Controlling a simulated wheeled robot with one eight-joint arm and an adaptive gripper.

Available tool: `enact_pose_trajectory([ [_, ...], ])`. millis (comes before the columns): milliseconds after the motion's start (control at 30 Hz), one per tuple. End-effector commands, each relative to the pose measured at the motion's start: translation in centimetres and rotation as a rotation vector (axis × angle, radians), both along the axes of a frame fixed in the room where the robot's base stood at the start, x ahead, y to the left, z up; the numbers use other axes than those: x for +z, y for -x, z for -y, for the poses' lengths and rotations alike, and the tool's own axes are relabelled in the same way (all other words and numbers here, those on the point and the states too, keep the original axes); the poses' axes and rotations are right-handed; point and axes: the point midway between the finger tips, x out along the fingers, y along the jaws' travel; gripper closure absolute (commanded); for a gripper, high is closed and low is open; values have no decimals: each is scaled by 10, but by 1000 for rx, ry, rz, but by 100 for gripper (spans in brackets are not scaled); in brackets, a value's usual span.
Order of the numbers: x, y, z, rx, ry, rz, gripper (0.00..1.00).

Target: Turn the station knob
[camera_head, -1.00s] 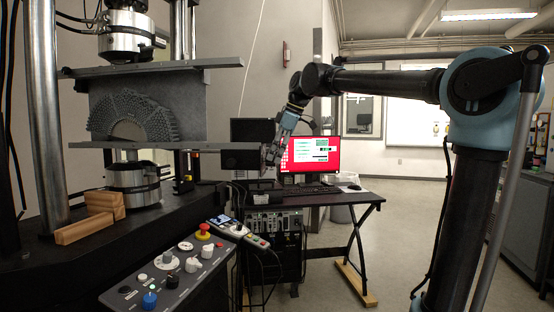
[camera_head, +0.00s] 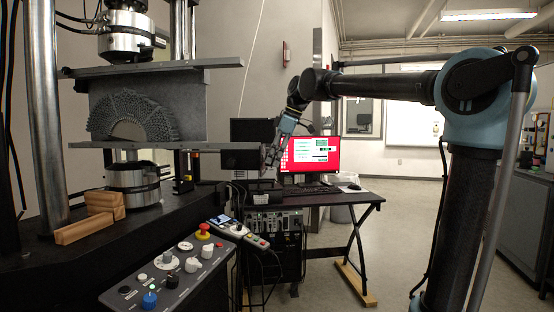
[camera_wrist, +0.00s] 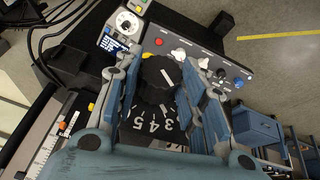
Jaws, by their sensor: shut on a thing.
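In the wrist view a black ribbed knob (camera_wrist: 157,76) lies between my fingers, above a dark dial face (camera_wrist: 150,120) with white numbers, 3, 4 and 5 among them. My gripper (camera_wrist: 167,72) is shut on this knob, with one blue-grey finger on each side. The fingers hide parts of the knob and dial. In the head view my gripper (camera_head: 268,156) points down in front of the red monitor screen, right of the testing machine's lower plate. I cannot make out the knob there.
A control panel (camera_head: 205,268) with a blue knob, white knobs and a red button stands at the front left. A handheld pendant (camera_head: 238,233) lies beyond it. The monitor (camera_head: 312,152) stands on a black desk (camera_head: 345,198). Open floor (camera_head: 400,225) lies to the right.

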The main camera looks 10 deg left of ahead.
Motion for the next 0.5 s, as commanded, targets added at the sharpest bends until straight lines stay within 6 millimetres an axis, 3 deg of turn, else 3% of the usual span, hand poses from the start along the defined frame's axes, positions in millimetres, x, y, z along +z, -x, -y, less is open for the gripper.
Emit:
enact_pose_trajectory([
  [400,1,-3,0,-2,4,-54,87],
  [433,1,-3,0,-2,4,-54,56],
  [500,1,-3,0,-2,4,-54,42],
])
